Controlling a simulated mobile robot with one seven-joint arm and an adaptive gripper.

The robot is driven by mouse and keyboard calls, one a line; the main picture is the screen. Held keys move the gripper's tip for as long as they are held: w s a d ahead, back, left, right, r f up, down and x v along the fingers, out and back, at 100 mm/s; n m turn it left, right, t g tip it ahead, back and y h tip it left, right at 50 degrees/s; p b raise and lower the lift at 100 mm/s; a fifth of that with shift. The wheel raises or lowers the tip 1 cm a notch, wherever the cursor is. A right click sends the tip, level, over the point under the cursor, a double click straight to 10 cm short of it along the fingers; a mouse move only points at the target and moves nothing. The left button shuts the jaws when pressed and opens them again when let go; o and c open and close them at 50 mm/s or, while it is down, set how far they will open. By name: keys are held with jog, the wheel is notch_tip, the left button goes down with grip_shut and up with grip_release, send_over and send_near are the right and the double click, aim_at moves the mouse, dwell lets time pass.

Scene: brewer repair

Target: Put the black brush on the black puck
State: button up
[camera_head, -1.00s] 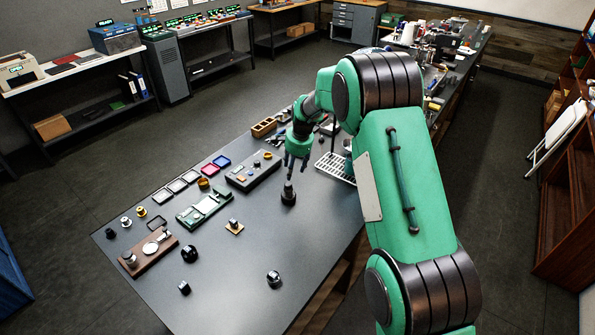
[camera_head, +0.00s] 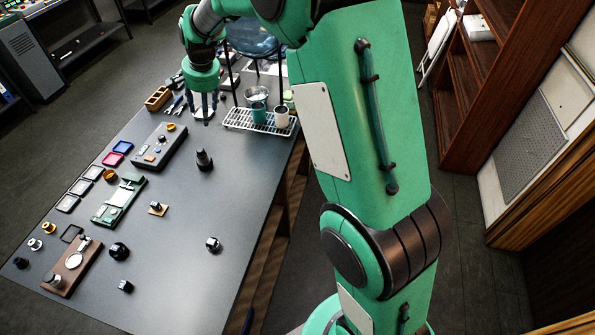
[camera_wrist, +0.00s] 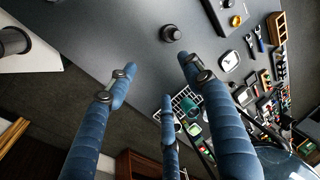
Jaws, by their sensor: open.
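A black upright piece (camera_head: 204,160) stands on the dark table, narrower at the top and wider at the base. It looks like the black brush standing on the black puck, though the join between them is too small to make out. It also shows from above in the wrist view (camera_wrist: 171,33). My gripper (camera_head: 203,112) is open and empty, clear of this piece and beyond it towards the far end of the table. Its three blue fingers are spread in the wrist view (camera_wrist: 158,80) with nothing between them.
A wire rack (camera_head: 240,119) with cups stands right of my gripper. A grey control box (camera_head: 160,146) and a green board (camera_head: 118,200) lie to the left. Black knobs (camera_head: 119,251) (camera_head: 214,244) and a wooden board (camera_head: 72,265) are nearer. The table's right front is mostly clear.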

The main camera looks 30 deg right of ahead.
jog(key=s+d+r+n+t, duration=0.1)
jog(key=s+d+r+n, duration=0.1)
jog(key=s+r, duration=0.75)
jog(key=s+d+r+n, duration=0.2)
jog(key=s+r, duration=0.3)
jog(key=s, duration=0.9)
jog(key=s+d+n+t+h, duration=0.1)
jog(key=s+n, duration=0.3)
jog(key=s, duration=1.9)
jog(key=shift+s+d+f+t, duration=0.3)
jog(key=shift+s+d+f, duration=0.15)
jog(key=shift+d, duration=0.4)
notch_tip(320, 180, down, 13)
jog(key=b, duration=1.2)
jog(key=shift+r+b, duration=0.2)
jog(key=shift+b, duration=0.1)
